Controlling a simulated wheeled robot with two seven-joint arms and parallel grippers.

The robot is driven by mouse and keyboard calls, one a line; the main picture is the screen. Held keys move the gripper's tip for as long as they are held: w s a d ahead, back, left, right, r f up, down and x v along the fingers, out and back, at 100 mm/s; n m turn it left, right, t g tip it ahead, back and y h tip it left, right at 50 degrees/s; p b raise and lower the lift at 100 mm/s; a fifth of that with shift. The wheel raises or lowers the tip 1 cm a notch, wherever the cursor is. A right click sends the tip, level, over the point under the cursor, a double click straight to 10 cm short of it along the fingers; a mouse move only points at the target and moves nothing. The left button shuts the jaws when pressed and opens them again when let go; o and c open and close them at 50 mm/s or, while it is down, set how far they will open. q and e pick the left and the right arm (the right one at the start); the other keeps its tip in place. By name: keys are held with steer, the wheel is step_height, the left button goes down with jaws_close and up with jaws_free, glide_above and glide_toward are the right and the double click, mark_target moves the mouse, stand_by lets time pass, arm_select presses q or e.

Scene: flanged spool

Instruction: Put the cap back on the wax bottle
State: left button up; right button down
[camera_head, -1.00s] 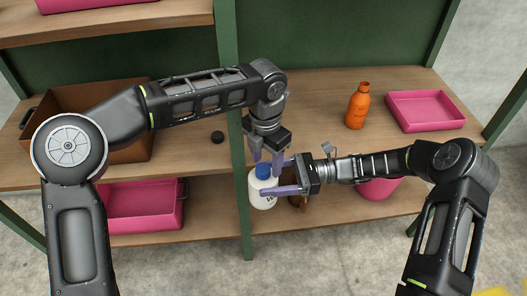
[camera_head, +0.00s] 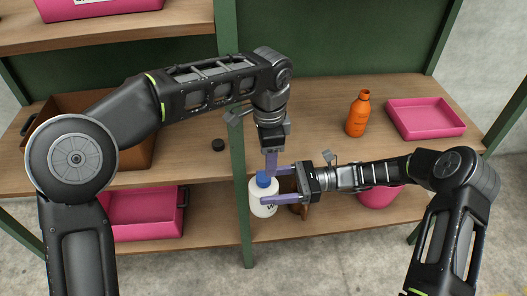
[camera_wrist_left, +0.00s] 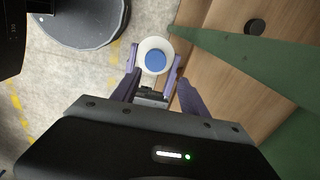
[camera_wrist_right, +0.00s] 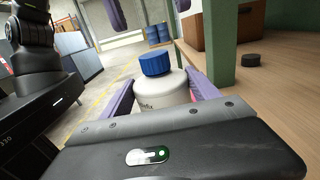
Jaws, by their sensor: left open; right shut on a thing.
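A white bottle (camera_head: 263,198) with a dark printed label is upright between the fingers of my right gripper (camera_head: 270,185), which is shut on it. A blue cap (camera_head: 263,179) sits on top of the bottle; it also shows in the right wrist view (camera_wrist_right: 155,64), where it looks slightly tilted. I cannot tell whether it is fully screwed down. My left gripper (camera_head: 271,173) is open and points down just above the cap, apart from it. In the left wrist view the cap (camera_wrist_left: 155,61) is ahead of the left fingers.
A round black lid (camera_head: 218,145) lies on the shelf left of the green post (camera_head: 238,170). An orange bottle (camera_head: 358,113) and a pink tray (camera_head: 428,118) stand on the right shelf. A brown box (camera_head: 130,155) is at left. A brown object (camera_head: 300,209) is behind the right gripper.

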mark_target(264, 177)
arm_select(q)
steer(key=n, duration=0.5)
steer(key=shift+s+a+r+n, duration=0.15)
steer(key=shift+a+r+n, duration=0.05)
steer(key=shift+r+n, duration=0.15)
steer(key=n, duration=0.3)
steer(key=shift+a+r, duration=0.1)
steer(key=shift+r, duration=0.1)
steer(key=n, duration=0.4)
steer(key=shift+s+a+r, duration=0.15)
steer(key=shift+s+r, duration=0.05)
steer(key=shift+r, duration=0.1)
steer(key=n, duration=0.4)
steer(key=shift+s+a+r+n+g, duration=0.1)
steer(key=shift+r+n+g, duration=0.2)
steer(key=shift+r+n, duration=0.05)
steer(key=shift+f, duration=0.15)
steer(key=shift+f, duration=3.9)
